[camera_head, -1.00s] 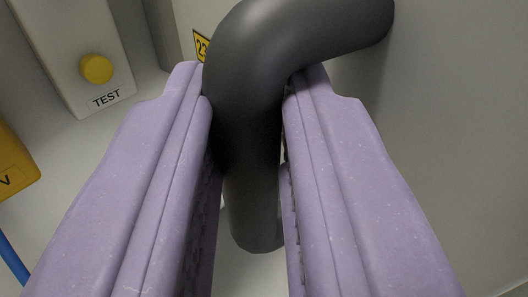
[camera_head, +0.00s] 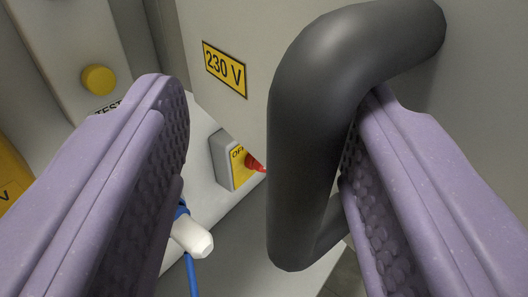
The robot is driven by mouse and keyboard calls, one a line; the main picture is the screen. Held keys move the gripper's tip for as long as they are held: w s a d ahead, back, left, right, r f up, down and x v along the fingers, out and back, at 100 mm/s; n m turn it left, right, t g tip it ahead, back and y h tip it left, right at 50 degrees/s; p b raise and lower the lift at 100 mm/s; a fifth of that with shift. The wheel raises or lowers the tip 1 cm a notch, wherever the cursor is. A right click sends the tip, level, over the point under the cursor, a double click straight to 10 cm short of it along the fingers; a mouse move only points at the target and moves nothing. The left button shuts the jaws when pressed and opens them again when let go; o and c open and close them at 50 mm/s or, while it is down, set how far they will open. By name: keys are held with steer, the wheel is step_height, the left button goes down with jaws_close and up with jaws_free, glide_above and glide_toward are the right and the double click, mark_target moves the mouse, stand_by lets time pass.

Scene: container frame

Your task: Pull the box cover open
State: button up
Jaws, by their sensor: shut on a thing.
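The dark grey bar handle (camera_head: 305,150) stands on a pale grey panel (camera_head: 470,90) at the right, which seems to be the box cover. The handle bends at the top and runs to the panel. My gripper (camera_head: 268,92) has its two lilac fingers spread wide around the handle. The right finger is close against the handle's right side and seems to touch it. A clear gap separates the left finger's ridged pad from the handle. The lower ends of both fingers run out of view.
A yellow "230 V" label (camera_head: 225,69) sits on a grey surface behind the handle. A switch (camera_head: 232,162) with a red knob (camera_head: 254,163) is below it. A white connector (camera_head: 191,236) with a blue cable lies between the fingers. A yellow button (camera_head: 99,80) is at upper left.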

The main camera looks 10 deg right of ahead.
steer(key=shift+s+a+r, duration=0.1)
steer(key=shift+r, duration=0.65)
steer(key=s+a+f+p, duration=0.1)
steer(key=s, duration=0.6)
steer(key=shift+s+a+f+p, duration=0.15)
steer(key=shift+s+p, duration=0.1)
steer(key=shift+p, duration=0.05)
step_height(320, 180, up, 10)
steer(key=s+a+n+y, duration=0.1)
steer(key=s+a+y, duration=0.1)
steer(key=y, duration=0.1)
steer(key=s+d+r+n+g, duration=0.1)
steer(key=s+r+g, duration=0.1)
steer(key=s+r, duration=1.3)
steer(key=shift+d+r, duration=0.3)
steer(key=shift+r, duration=0.2)
